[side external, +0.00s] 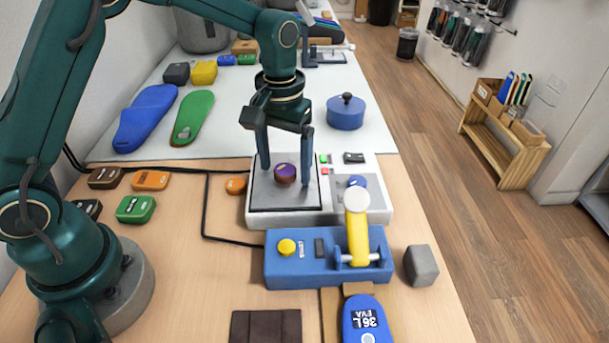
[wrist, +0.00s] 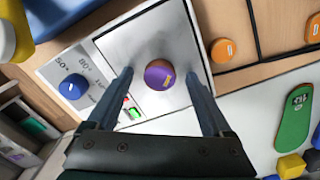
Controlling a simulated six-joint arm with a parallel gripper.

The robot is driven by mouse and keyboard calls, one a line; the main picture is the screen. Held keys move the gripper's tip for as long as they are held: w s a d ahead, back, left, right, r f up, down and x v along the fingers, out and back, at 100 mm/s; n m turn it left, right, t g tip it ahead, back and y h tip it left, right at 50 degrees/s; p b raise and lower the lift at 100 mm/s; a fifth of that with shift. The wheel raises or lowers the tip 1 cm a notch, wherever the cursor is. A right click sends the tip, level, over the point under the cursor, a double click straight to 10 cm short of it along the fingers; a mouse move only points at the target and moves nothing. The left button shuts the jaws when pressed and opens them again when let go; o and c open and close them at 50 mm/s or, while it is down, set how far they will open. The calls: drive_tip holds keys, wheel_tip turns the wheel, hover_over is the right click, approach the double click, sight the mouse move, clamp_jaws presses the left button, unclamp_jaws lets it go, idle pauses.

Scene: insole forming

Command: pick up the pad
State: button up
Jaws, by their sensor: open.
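A round purple pad (side external: 285,174) with a reddish-brown side and a small yellow mark lies on the grey metal plate (side external: 285,201) of a white heating unit. The wrist view shows the pad (wrist: 159,75) from above near the middle of the plate (wrist: 135,40). My gripper (side external: 286,172) is open above the plate, one finger on each side of the pad. In the wrist view the fingertips (wrist: 158,65) stand apart from the pad with clear gaps. Nothing is between the fingers except the pad; I cannot tell whether the tips touch the plate.
A blue press (side external: 318,262) with a yellow lever stands in front of the plate, beside a grey block (side external: 420,265). Several coloured pads lie left, including orange (side external: 151,180) and green (side external: 136,209). Blue (side external: 146,118) and green (side external: 192,118) insoles and a blue pot (side external: 345,113) are behind.

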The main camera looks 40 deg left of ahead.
clamp_jaws()
drive_tip(key=shift+r, duration=0.2)
